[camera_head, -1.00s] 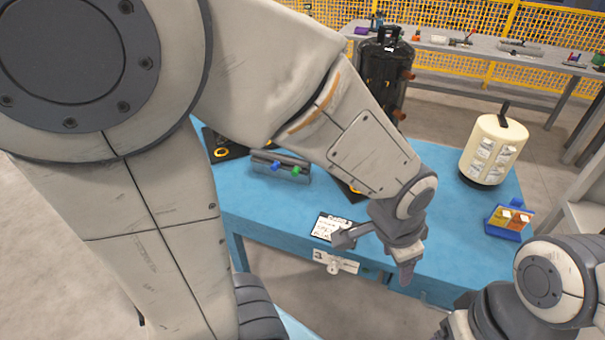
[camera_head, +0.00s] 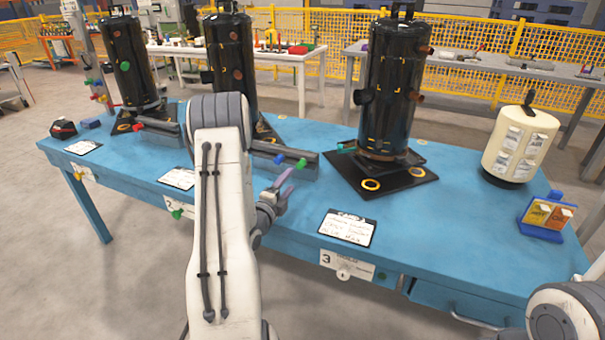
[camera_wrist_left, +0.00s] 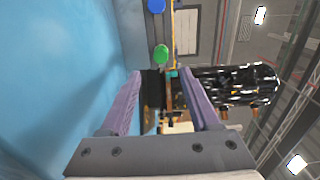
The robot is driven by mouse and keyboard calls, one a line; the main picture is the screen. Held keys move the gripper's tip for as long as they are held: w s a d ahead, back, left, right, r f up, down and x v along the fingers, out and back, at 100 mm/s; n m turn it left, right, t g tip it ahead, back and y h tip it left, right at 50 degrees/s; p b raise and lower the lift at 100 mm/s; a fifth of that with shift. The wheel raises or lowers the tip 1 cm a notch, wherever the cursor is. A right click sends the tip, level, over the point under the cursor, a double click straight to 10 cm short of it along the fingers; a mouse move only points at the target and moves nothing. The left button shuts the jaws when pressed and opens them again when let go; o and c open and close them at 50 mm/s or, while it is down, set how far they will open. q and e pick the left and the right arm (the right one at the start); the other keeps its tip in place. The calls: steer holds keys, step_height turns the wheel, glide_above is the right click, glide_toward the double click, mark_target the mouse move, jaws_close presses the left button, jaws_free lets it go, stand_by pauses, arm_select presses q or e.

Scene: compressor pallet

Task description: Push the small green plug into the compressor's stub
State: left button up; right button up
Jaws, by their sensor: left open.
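A small green plug (camera_head: 301,163) sits in a grey rack (camera_head: 318,160) on the blue table, beside a blue plug (camera_head: 279,158). The green plug also shows in the left wrist view (camera_wrist_left: 161,54), above the gap between my fingers. The black compressor (camera_head: 392,90) stands right of the rack, with a black side stub (camera_head: 363,97), brown stubs on its right and a teal-green fitting low on its left. It shows sideways in the left wrist view (camera_wrist_left: 238,86). My left gripper (camera_head: 290,181) is open and empty, just in front of the rack, apart from the green plug. My right gripper is out of view.
Two more black compressors (camera_head: 230,62) stand at the left. A written card (camera_head: 347,227) lies at the table's front. A cream tank (camera_head: 520,143) and a blue holder with orange and yellow packets (camera_head: 545,216) stand at the right.

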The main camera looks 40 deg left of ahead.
mark_target(299, 167)
arm_select(q)
steer(key=shift+s+a, duration=0.1)
steer(key=shift+a, duration=0.05)
steer(key=shift+w, duration=0.4)
steer(key=p+x, duration=0.1)
steer(key=x, duration=0.3)
steer(key=shift+w+r, duration=0.15)
steer(key=shift+w, duration=0.1)
steer(key=shift+b+x, duration=0.5)
steer(key=shift+x, duration=1.4)
steer(key=shift+a+b, duration=0.15)
steer(key=shift+b, duration=0.65)
